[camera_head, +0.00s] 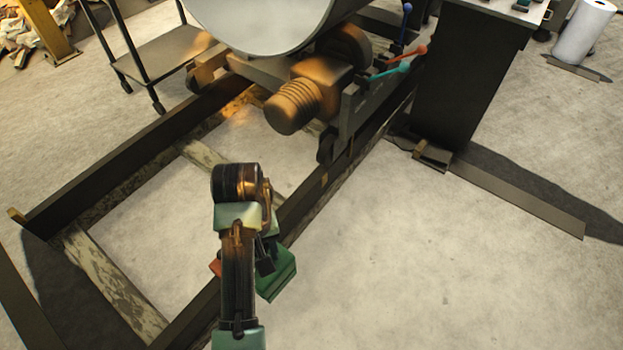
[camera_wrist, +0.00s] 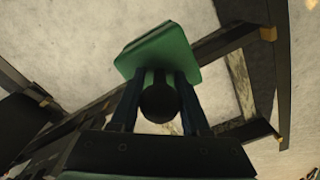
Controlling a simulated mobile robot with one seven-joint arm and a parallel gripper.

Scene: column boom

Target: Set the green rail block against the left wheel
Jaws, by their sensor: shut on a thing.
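The green rail block (camera_head: 279,276) is held over the floor just right of the right-hand dark rail, well in front of the carriage. My gripper (camera_head: 266,262) is shut on it; my arm hides part of the block and jaws in the head view. In the wrist view the green block (camera_wrist: 165,50) sits tilted at the fingertips (camera_wrist: 158,80). A dark wheel (camera_head: 325,147) shows under the carriage at the right-hand rail, apart from the block. I cannot make out a wheel on the left-hand rail (camera_head: 130,155); the carriage's front parts cover that area.
A copper-coloured ribbed motor (camera_head: 293,106) juts from the carriage beneath a big pale cylinder (camera_head: 265,20). A dark pedestal (camera_head: 462,90) stands at right, a wheeled cart (camera_head: 160,55) at upper left. Cross pieces (camera_head: 108,285) join the rails. The floor at lower right is clear.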

